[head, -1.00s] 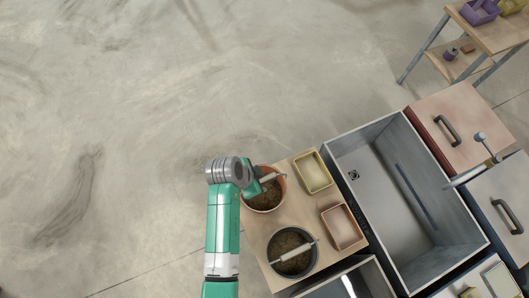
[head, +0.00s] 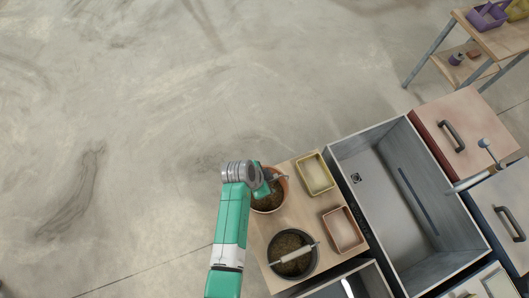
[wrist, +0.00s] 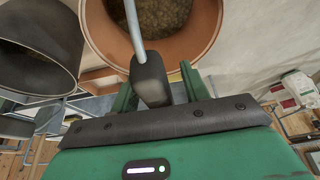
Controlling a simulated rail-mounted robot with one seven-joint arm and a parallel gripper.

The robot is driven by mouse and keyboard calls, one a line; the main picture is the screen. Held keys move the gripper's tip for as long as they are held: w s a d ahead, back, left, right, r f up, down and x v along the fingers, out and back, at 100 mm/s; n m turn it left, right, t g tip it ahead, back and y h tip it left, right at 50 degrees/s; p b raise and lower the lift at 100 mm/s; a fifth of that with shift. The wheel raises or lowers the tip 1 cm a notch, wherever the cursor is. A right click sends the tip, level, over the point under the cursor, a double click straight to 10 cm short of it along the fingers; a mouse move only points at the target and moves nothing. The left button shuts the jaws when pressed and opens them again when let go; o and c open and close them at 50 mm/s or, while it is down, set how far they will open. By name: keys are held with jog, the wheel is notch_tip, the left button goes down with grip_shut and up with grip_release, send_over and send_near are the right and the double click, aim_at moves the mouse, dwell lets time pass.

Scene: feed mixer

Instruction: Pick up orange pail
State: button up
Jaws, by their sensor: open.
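The orange pail (head: 281,195) stands at the far left corner of the wooden table, with dark feed inside. In the wrist view the orange pail (wrist: 206,28) is at the top, with its grey handle rod and dark handle grip (wrist: 151,82) in front of it. My gripper (head: 269,187) is over the pail's left side. In the wrist view my gripper (wrist: 157,84) is open, with one green finger on each side of the dark grip. Whether the fingers touch the grip cannot be told. My arm hides part of the pail's left rim in the head view.
A dark pail (head: 316,262) with a pale handle grip stands nearer on the table (head: 297,208); it is left in the wrist view (wrist: 40,60). A yellow tray (head: 315,174) and a reddish tray (head: 342,230) lie right. A sink (head: 390,190) adjoins. The floor left is clear.

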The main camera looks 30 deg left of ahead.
jog(key=shift+f, duration=0.15)
grip_shut()
dwell(1.4)
